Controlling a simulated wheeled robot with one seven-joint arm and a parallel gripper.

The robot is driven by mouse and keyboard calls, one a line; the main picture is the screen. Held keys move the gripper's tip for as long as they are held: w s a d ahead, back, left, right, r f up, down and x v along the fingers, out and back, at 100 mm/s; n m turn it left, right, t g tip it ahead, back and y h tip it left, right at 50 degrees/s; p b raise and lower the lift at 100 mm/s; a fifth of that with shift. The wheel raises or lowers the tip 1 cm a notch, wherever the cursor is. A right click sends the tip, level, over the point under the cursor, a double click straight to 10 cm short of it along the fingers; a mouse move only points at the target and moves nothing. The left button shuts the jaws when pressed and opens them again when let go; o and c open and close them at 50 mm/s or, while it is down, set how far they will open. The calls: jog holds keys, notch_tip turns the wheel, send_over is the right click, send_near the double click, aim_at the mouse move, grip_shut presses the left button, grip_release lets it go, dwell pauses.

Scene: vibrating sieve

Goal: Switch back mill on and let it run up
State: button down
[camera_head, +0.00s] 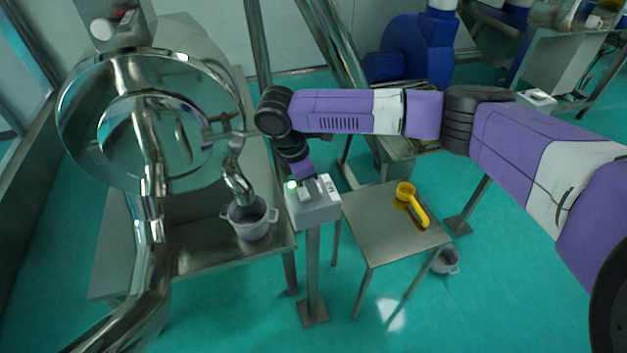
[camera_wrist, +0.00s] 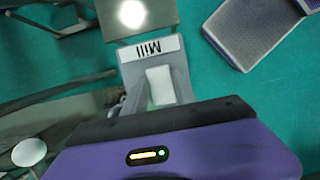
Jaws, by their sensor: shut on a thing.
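The grey switch box (camera_head: 315,207) stands on a post in the middle of the head view, with a lit green lamp (camera_head: 292,185) at its left. In the wrist view the box carries a label reading "Mill" (camera_wrist: 152,48) and a pale switch block (camera_wrist: 160,86). My gripper (camera_head: 304,181) points down onto the top of the box and is shut on the switch there. Its fingertips are largely hidden by the hand. A large shiny steel machine (camera_head: 88,115) fills the left of the head view. A blue machine (camera_head: 408,50) stands at the back.
A grey pot (camera_head: 249,219) stands under the steel spout, left of the box. A small steel table (camera_head: 385,232) at right holds a yellow scoop (camera_head: 412,204). Green floor is open in front.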

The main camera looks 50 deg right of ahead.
aim_at(299, 197)
jog(key=shift+a+g+h, duration=0.1)
jog(key=shift+g+h, duration=0.3)
jog(key=shift+h, duration=0.2)
jog(key=c, duration=1)
grip_release()
jog(key=shift+w+r, duration=0.1)
jog(key=b+v, duration=0.1)
jog(key=v, duration=0.6)
jog(key=shift+a+r, duration=0.15)
jog(key=shift+r, duration=0.15)
jog(key=shift+w, duration=0.1)
